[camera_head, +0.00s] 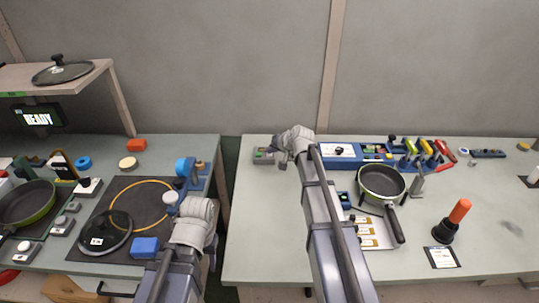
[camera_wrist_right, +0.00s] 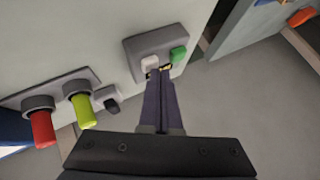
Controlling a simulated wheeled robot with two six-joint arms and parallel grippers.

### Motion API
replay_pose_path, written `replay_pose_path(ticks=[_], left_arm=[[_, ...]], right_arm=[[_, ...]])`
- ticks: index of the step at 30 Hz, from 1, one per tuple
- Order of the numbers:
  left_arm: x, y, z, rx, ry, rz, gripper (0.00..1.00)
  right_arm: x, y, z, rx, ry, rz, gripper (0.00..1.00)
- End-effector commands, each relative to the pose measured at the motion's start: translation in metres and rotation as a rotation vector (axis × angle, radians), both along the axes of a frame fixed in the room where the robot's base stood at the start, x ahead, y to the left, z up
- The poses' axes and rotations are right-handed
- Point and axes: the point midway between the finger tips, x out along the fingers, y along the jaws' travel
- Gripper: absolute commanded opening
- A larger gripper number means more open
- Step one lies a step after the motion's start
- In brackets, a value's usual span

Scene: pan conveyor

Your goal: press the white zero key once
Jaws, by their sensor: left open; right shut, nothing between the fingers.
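A small grey key box (camera_head: 264,156) sits at the left back of the right table. In the right wrist view the key box (camera_wrist_right: 140,45) carries a white key (camera_wrist_right: 149,62) and a green key (camera_wrist_right: 178,54) side by side. My right gripper (camera_wrist_right: 160,71) is shut and empty. Its tips are right at the near edge of the white key and cover a little of it; I cannot tell whether they touch. In the head view my right wrist partly hides the box. My left gripper (camera_head: 197,221) is over the left table, open, its fingers hard to make out.
Red (camera_wrist_right: 43,126) and yellow-green (camera_wrist_right: 84,110) knobs stand near the key box. A frying pan (camera_head: 381,181) and an orange-handled tool (camera_head: 457,214) are further right. A glass lid (camera_head: 103,232) lies on the left table. A gap separates the tables.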

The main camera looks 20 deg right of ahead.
Motion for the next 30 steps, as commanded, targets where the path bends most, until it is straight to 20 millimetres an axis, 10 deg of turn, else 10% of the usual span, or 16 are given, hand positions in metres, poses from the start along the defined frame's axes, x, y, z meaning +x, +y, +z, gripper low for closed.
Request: replay_pose_path(ticks=[30], left_arm=[[0.0, 0.0, 0.016, 0.0, 0.0, 0.0, 0.5]], right_arm=[[0.0, 0.0, 0.016, 0.0, 0.001, 0.001, 0.0]])
